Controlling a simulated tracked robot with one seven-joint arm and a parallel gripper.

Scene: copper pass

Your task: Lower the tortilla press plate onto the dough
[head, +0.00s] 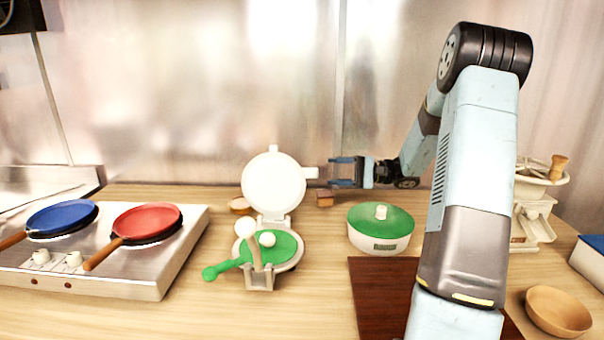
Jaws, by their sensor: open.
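The white tortilla press stands at the middle of the counter in the head view. Its round upper plate (272,186) is raised upright, with a small tab (311,172) on its right side. A small white dough ball (267,239) sits on a green disc over the lower plate (292,262). A beige lever with a white knob (245,228) stands in front. My gripper (334,172) is open and empty, its fingers pointing left toward the tab. It appears just right of the tab; I cannot tell whether they touch.
A green paddle handle (217,271) sticks out front left of the press. A green-lidded pot (380,226) and a brown board (378,290) are to the right. A stove (150,281) with blue and red pans is left. A small brown block (324,198) lies below my gripper.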

